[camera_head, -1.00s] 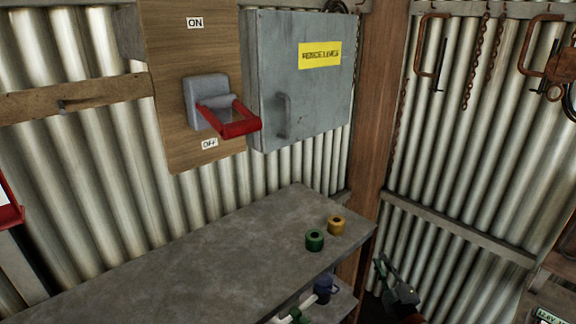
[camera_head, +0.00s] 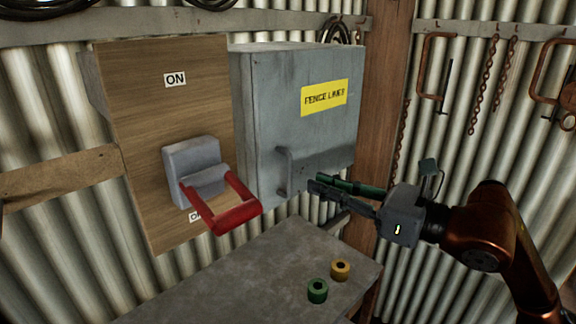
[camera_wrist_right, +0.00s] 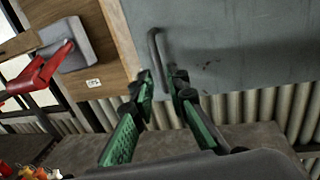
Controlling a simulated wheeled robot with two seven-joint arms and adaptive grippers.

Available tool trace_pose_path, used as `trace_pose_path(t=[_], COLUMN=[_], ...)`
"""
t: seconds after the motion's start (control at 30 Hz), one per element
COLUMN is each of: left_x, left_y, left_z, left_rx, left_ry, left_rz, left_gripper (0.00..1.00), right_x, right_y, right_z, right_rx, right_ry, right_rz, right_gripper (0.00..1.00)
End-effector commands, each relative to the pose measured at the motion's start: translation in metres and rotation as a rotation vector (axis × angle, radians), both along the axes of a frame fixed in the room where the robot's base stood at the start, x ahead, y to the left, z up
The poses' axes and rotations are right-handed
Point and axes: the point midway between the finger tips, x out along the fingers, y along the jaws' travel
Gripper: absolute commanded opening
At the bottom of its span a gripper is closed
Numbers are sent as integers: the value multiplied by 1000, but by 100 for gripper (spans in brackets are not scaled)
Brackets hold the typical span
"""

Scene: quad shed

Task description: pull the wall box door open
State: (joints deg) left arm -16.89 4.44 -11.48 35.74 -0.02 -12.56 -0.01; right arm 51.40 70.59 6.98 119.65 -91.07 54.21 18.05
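The grey wall box (camera_head: 300,110) hangs on the corrugated wall, with a yellow "FENCE LINES" label on its door. The door looks shut. Its vertical bar handle (camera_head: 284,173) is at the door's lower left and also shows in the right wrist view (camera_wrist_right: 154,50). My right gripper (camera_head: 314,183) is level with the lower part of the handle, reaching in from the right. In the wrist view its green-padded fingers (camera_wrist_right: 161,82) are apart, with the handle's lower end seen between the tips. I cannot tell whether they touch it. My left gripper is out of view.
A wooden board with a red switch lever (camera_head: 235,213) sticks out just left of the box. A grey bench (camera_head: 250,275) below holds a green roll (camera_head: 317,290) and a yellow roll (camera_head: 340,270). Chains and clamps hang on the right wall.

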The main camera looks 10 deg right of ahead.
Motion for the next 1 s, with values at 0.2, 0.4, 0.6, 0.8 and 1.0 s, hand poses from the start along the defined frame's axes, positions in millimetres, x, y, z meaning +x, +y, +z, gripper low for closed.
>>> trace_pose_path(t=[0.2,0.4,0.6,0.8,1.0], left_x=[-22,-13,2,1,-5], left_y=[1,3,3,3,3], left_z=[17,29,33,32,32], left_rx=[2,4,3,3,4], left_ry=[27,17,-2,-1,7], left_rz=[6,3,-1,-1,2], left_gripper=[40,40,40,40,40], right_x=[25,44,52,52,52], right_y=[30,49,56,55,55], right_z=[4,3,0,0,0], right_rx=[3,4,4,3,3], right_ry=[1,2,2,3,3], right_rz=[16,17,14,13,12], right_gripper=[15,15,15,15,3])
